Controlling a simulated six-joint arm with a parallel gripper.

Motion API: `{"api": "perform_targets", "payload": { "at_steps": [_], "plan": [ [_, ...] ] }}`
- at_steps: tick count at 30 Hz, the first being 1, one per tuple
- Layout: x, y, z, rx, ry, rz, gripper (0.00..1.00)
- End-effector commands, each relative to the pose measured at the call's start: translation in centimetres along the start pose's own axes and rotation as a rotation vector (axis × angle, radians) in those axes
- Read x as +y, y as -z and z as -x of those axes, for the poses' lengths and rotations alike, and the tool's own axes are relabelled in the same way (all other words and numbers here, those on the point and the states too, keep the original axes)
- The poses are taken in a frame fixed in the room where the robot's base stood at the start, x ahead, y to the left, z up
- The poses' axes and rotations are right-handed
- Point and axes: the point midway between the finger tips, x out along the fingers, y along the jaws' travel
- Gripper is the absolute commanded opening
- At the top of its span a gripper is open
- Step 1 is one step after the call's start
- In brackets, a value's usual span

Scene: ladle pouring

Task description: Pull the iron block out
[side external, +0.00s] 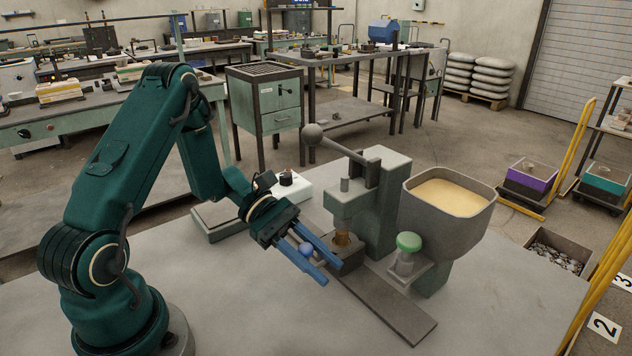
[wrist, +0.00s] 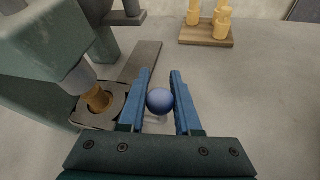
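The dark iron block (side external: 347,258) sits at the base of the press, under its plunger. In the wrist view the block (wrist: 113,96) is at left, with a brown cylinder (wrist: 97,98) standing in its hollow. My gripper (side external: 334,273) lies in front of the block, its two blue fingers apart. A round blue knob (side external: 306,250) is between the fingers; it also shows in the wrist view (wrist: 160,101). The fingers are close to both sides of the knob, but I cannot tell whether they touch it. How the knob joins the block is hidden.
The press (side external: 376,208) stands behind the block. A hopper of sand (side external: 449,196) and a green button (side external: 409,242) are at right. A flat metal strip (side external: 400,318) runs forward. The front table is clear.

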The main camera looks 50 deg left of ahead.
Motion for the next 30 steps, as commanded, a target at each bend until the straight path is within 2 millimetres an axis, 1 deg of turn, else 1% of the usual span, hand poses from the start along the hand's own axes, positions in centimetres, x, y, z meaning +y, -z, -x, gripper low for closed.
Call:
{"api": "perform_targets", "payload": {
  "at_steps": [1, 2, 30],
  "plan": [
    [-0.03, -0.01, 0.00, 0.000, 0.001, 0.000, 0.04],
    [-0.03, -0.01, 0.00, 0.000, 0.001, 0.000, 0.00],
    [-0.07, -0.08, 0.00, -0.002, 0.003, -0.001, 0.00]
  ]
}}
